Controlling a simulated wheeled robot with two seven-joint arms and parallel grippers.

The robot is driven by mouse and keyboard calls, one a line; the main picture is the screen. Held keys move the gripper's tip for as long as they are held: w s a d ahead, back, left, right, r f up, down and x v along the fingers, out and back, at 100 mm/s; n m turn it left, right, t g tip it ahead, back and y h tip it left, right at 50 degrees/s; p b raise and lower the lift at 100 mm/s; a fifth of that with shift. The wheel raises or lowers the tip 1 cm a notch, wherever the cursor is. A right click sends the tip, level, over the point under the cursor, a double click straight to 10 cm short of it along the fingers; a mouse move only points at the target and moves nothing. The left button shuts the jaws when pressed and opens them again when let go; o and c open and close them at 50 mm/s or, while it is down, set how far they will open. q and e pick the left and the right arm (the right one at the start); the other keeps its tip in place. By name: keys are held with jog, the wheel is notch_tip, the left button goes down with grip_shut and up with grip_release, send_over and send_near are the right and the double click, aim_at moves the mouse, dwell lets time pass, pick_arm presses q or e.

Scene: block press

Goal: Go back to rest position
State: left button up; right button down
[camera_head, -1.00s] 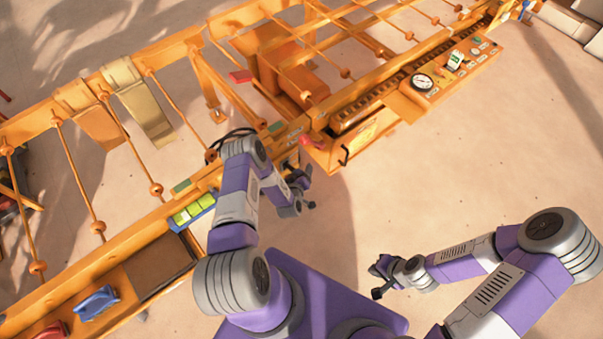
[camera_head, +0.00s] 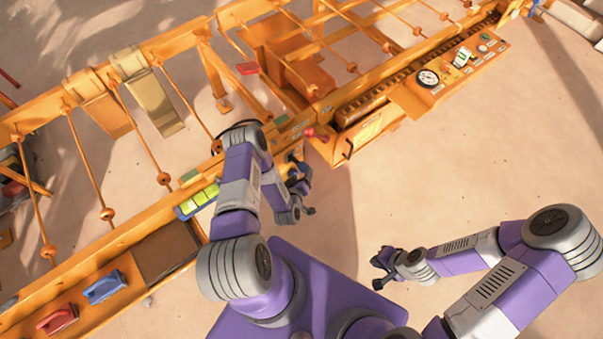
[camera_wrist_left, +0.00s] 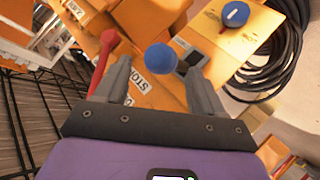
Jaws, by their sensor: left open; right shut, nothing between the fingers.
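My left gripper (camera_head: 304,188) hangs beside the orange machine frame, near the corner of its control end. In the left wrist view my left gripper (camera_wrist_left: 158,82) is open, with its fingers apart. A blue ball-shaped knob (camera_wrist_left: 162,60) shows between the fingertips, and a red lever (camera_wrist_left: 102,60) shows next to the left finger; I cannot tell whether either is touched. My right gripper (camera_head: 381,268) is shut and empty over bare floor, right of my purple base.
The orange press frame (camera_head: 110,240) runs diagonally along the left and top. A blue tray of yellow-green blocks (camera_head: 200,197) sits by my left arm. Blue (camera_head: 103,287) and red (camera_head: 57,319) handled pieces lie at lower left. A gauge panel (camera_head: 428,78) is upper right.

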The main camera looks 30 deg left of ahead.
pick_arm(q)
jog(key=shift+d, duration=0.1)
dwell(0.3)
jog(key=s+d+r+m+g+h, duration=0.2)
jog(key=s+d+m+g+h, duration=0.1)
jog(key=d, duration=0.3)
jog(key=s+d+r+m+g+h, duration=0.2)
jog(key=d+g+h, duration=0.1)
jog(key=d, duration=0.2)
jog(key=s+d+r+m+g+h, duration=0.1)
jog(key=s+d+r+m+g, duration=0.1)
jog(key=s, duration=0.4)
jog(key=s+d+r+m+g, duration=0.1)
jog(key=s+d+r+g, duration=0.3)
jog(key=s, duration=0.2)
jog(key=shift+m+h, duration=0.4)
